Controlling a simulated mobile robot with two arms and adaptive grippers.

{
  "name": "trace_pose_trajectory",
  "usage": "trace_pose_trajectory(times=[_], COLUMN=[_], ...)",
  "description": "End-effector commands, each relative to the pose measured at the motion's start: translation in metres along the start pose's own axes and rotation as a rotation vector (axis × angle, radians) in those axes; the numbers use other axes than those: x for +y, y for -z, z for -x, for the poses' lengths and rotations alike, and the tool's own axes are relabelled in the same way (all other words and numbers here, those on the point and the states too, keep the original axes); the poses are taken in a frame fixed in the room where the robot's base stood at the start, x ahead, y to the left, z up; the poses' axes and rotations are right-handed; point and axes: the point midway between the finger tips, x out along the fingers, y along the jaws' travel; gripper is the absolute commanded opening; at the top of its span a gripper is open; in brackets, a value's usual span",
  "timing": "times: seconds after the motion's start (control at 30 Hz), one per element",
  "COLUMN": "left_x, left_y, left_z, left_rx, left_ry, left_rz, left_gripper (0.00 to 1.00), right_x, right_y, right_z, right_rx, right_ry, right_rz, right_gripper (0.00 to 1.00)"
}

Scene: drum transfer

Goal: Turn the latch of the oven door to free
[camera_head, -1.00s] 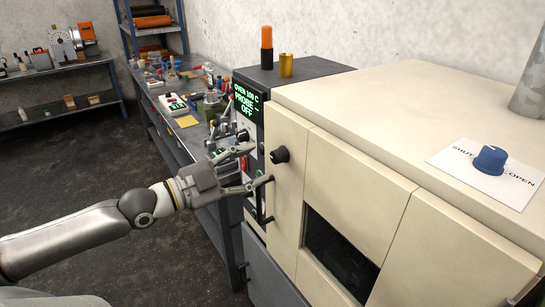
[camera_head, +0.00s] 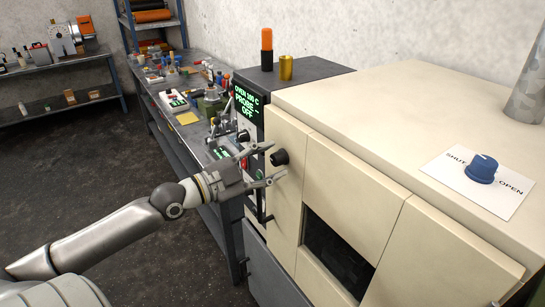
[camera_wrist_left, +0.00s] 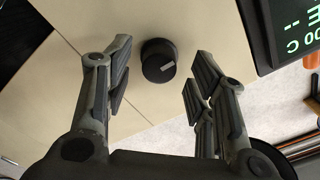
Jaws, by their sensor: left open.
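A black round knob (camera_head: 280,157), which looks like the door latch, sits on the cream oven's front (camera_head: 290,185). In the left wrist view the knob (camera_wrist_left: 158,62) shows a light pointer mark on its face, lying at a slight slant. My left gripper (camera_head: 276,163) is open in front of the knob. In the left wrist view its two fingers (camera_wrist_left: 160,72) stand on either side of the knob, apart from it, with nothing between them. How far the fingertips are from the panel is hard to tell. My right gripper is not in view.
A blue dial (camera_head: 482,169) on a SHUT/OPEN card (camera_head: 510,205) lies on the oven top. A dark window (camera_head: 335,255) is in the oven front. A control panel with a green display (camera_head: 247,105) stands left of the knob. A cluttered bench (camera_head: 180,140) is behind.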

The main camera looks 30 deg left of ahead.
Motion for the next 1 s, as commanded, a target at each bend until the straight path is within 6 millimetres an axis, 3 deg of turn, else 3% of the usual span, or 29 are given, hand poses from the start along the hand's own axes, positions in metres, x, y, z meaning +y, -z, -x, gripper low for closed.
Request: trace_pose_trajectory(times=[0.27,0.63,1.0], left_x=[0.000,0.001,0.001], left_y=[0.002,0.001,0.002], left_z=[-0.012,-0.014,-0.014], left_rx=[0.003,0.002,0.003], left_ry=[-0.001,-0.003,-0.003], left_rz=[0.002,0.000,0.000], left_gripper=[0.51,0.51,0.05], right_x=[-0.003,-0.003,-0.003], right_y=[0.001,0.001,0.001], right_z=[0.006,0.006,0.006], right_rx=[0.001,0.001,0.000], right_ry=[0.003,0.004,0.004], right_rz=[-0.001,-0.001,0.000], right_gripper=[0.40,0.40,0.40])
